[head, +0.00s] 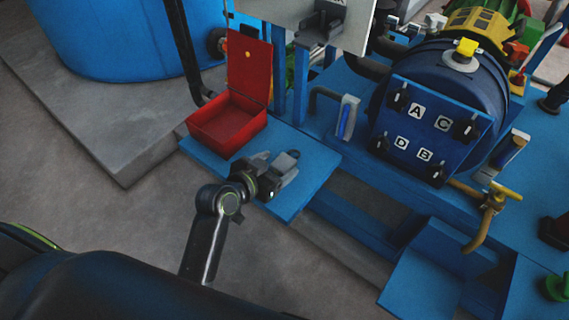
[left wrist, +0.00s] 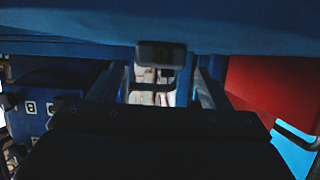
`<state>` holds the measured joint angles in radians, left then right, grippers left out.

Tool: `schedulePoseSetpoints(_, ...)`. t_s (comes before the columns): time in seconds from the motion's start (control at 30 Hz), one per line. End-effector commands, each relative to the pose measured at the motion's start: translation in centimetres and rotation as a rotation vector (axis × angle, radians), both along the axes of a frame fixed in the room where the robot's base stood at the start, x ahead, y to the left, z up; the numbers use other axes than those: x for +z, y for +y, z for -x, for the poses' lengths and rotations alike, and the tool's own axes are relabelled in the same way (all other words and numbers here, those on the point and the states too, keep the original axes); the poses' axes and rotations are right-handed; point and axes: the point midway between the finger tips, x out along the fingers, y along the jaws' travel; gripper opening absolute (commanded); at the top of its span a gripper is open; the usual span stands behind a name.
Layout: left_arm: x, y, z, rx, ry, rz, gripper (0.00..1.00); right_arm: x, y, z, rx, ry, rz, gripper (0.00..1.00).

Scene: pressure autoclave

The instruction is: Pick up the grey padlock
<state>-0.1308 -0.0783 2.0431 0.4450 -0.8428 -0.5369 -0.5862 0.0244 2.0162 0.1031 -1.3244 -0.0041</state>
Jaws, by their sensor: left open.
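The grey padlock (left wrist: 162,54) shows in the left wrist view at the top middle, against the blue shelf surface, with its thin shackle in front of the pale background. In the head view only a small dark part (head: 293,154), likely the padlock, shows just past the fingers. My left gripper (head: 275,167) is over the blue shelf (head: 318,160), right of the red box. Its jaws are open. In the left wrist view its fingers (left wrist: 160,85) stand on either side of the padlock; I cannot tell whether they touch it. My right gripper is not in view.
An open red box (head: 228,124) with a raised lid stands on the shelf just behind and left of my gripper. The blue autoclave door (head: 430,130), with lettered plates and knobs, is to the right. A yellow valve pipe (head: 484,220) sticks out below it.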

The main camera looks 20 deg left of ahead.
Motion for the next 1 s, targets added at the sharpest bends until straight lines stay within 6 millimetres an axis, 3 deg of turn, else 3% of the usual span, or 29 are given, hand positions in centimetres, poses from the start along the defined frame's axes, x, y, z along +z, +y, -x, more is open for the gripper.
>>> schedulePoseSetpoints(0.23,-1.4,-1.3,-3.2,0.000,-0.001,0.001,0.71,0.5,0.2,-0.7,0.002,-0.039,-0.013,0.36)
schedulePoseSetpoints(0.57,-1.5,-1.4,-3.7,0.001,-0.001,0.001,0.70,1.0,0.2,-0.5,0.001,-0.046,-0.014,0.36)
schedulePoseSetpoints(0.93,-1.5,-1.4,-3.7,0.001,0.000,0.001,0.21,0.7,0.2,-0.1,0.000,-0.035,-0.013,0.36)
schedulePoseSetpoints(1.0,-1.5,-1.4,-3.7,0.001,-0.002,0.001,0.20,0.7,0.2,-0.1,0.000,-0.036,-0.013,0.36)
